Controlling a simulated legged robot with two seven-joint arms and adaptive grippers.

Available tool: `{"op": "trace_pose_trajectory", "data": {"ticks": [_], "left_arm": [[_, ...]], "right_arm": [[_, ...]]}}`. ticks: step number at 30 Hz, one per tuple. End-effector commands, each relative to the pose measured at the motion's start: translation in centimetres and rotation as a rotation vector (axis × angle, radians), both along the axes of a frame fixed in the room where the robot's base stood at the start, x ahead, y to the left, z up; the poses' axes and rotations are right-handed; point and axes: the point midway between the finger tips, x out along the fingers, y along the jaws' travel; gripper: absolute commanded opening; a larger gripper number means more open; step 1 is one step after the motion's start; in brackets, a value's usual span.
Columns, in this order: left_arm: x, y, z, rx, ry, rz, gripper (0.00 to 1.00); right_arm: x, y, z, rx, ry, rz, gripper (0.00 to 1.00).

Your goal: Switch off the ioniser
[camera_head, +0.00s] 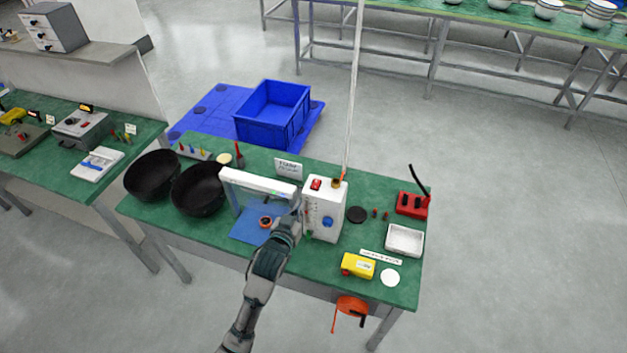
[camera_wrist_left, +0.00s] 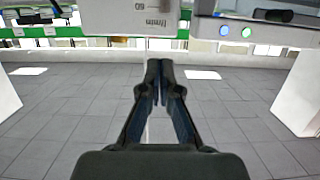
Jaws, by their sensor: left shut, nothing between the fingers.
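A white upright box (camera_head: 324,212) stands on the green bench, with a red rocker switch (camera_head: 316,184) on top and a blue knob (camera_head: 328,222) on its front. Left of it, a white bar on legs (camera_head: 258,182) spans a blue mat (camera_head: 246,232). No readable label tells me which of these is the ioniser. My left gripper (camera_head: 293,222) is shut and empty, close in front of the box's left side and the bar's right end. In the left wrist view its fingertips (camera_wrist_left: 160,66) are together, below a pale housing (camera_wrist_left: 130,18); round green and blue lights (camera_wrist_left: 235,31) show at the right.
Two black bowls (camera_head: 198,188) stand left of the bar. A yellow device (camera_head: 357,265), a white tray (camera_head: 404,240) and a red block with a black lead (camera_head: 412,204) lie to the right. A thin pale pole (camera_head: 354,90) rises behind the box.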

Motion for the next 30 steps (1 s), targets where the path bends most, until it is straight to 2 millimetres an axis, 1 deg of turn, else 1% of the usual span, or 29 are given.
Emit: {"op": "trace_pose_trajectory", "data": {"ticks": [1, 3, 7, 16, 20, 23, 30], "left_arm": [[0.1, -0.4, 1.9, -0.008, -0.033, -0.006, 0.00], [0.1, -0.7, 3.7, -0.018, -0.065, -0.011, 0.00], [-0.1, -0.9, 5.0, -0.025, -0.087, -0.017, 0.00], [0.0, -0.9, 5.0, -0.026, -0.087, -0.016, 0.00], [0.7, -1.1, 4.9, -0.025, -0.087, -0.017, 0.00], [1.9, -1.5, 4.8, -0.025, -0.087, -0.017, 0.00], [6.7, -3.1, 4.2, -0.024, -0.086, -0.016, 0.00]], "right_arm": [[0.0, 0.0, 0.1, 0.000, 0.000, 0.000, 0.40], [0.2, 0.0, 0.1, 0.000, -0.002, 0.000, 0.40], [0.6, 0.0, 0.1, 0.001, -0.007, 0.000, 0.40], [0.7, 0.0, 0.1, 0.001, -0.010, 0.000, 0.40], [0.7, 0.0, 0.2, 0.001, -0.010, 0.000, 0.40], [0.7, 0.0, 0.3, 0.001, -0.010, 0.000, 0.40], [0.7, 0.1, 0.7, 0.001, -0.010, 0.000, 0.40]]}}
